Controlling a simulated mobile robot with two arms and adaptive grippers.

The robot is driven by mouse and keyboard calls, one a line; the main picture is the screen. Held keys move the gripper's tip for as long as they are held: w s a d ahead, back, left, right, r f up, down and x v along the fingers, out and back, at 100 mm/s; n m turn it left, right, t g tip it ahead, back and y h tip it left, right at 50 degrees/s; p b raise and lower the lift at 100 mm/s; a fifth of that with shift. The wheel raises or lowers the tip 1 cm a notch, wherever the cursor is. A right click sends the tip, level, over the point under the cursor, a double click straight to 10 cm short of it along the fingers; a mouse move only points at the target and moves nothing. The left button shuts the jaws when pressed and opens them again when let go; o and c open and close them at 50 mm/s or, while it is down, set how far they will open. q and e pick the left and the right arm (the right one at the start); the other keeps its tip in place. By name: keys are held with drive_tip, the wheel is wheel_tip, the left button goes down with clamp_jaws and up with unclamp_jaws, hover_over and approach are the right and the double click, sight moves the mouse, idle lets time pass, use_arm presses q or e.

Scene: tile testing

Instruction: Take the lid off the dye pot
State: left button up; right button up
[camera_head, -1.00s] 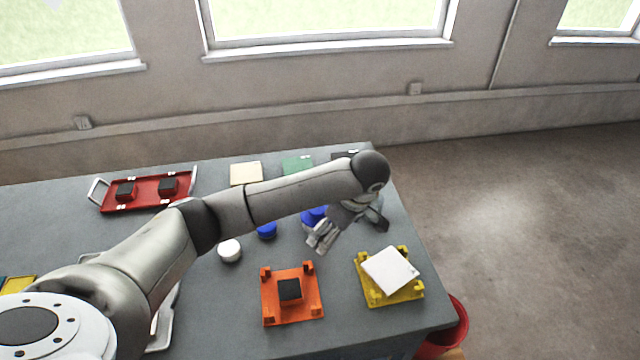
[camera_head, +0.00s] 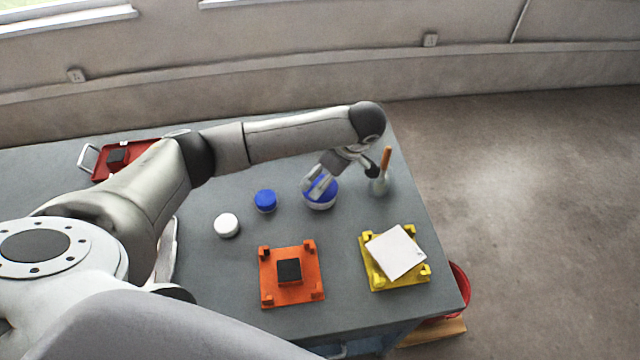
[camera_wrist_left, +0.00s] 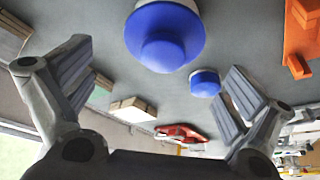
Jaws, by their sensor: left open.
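The dye pot (camera_head: 321,204) is a round white pot with a blue lid (camera_head: 327,188), standing at the table's right half. My left gripper (camera_head: 318,184) is open and overlaps the lid in the head view, hiding part of it. In the left wrist view the lid (camera_wrist_left: 148,26) and its round knob (camera_wrist_left: 162,56) lie between the two spread fingers, toward the top of the picture. The lid sits on the pot. I cannot tell whether the fingers touch it. My right gripper is not in view.
A small blue-topped jar (camera_head: 265,200) and a white round jar (camera_head: 227,225) stand left of the pot. A cup with a brush (camera_head: 380,182) is close on its right. An orange stand (camera_head: 268,290) and a yellow stand (camera_head: 410,282) with a white tile are nearer.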

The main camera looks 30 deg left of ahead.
use_arm(q)
drive_tip(key=shift+p+x, duration=0.5)
drive_tip(key=shift+x, duration=1.6)
drive_tip(key=shift+s+d, duration=0.15)
drive_tip(key=c, duration=0.9)
